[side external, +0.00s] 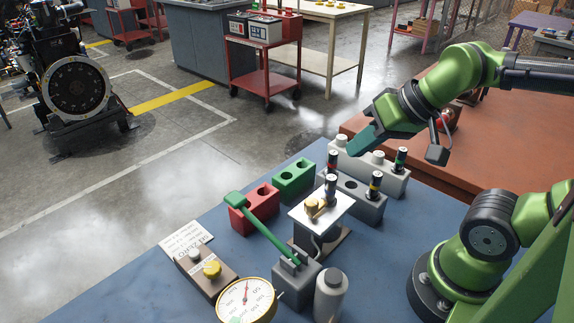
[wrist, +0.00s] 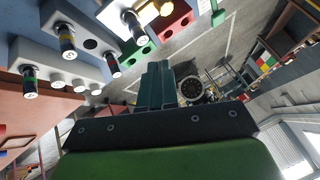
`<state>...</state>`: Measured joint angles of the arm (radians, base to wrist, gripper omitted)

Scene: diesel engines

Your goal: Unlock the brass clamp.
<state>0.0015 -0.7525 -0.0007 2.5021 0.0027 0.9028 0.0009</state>
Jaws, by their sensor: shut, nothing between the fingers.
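The brass clamp (side external: 313,208) sits on a white plate (side external: 335,205) on a small stand, beside an upright dark-and-silver cylinder (side external: 331,188). In the wrist view a brass-coloured part (wrist: 149,12) shows at the top edge, partly cut off. My gripper (side external: 354,151) is up and behind the plate in the side view, above the back of the blue table and apart from the clamp. Its teal fingers (wrist: 160,78) are together and hold nothing. Whether the clamp is locked is too small to tell.
A green-handled lever (side external: 262,228) stands in front of the plate. Red (side external: 253,212) and green (side external: 294,178) holed blocks are left; grey blocks with banded cylinders (side external: 375,186) are right. A gauge (side external: 246,301), bottle (side external: 330,297) and brass knob (side external: 212,269) are in front.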

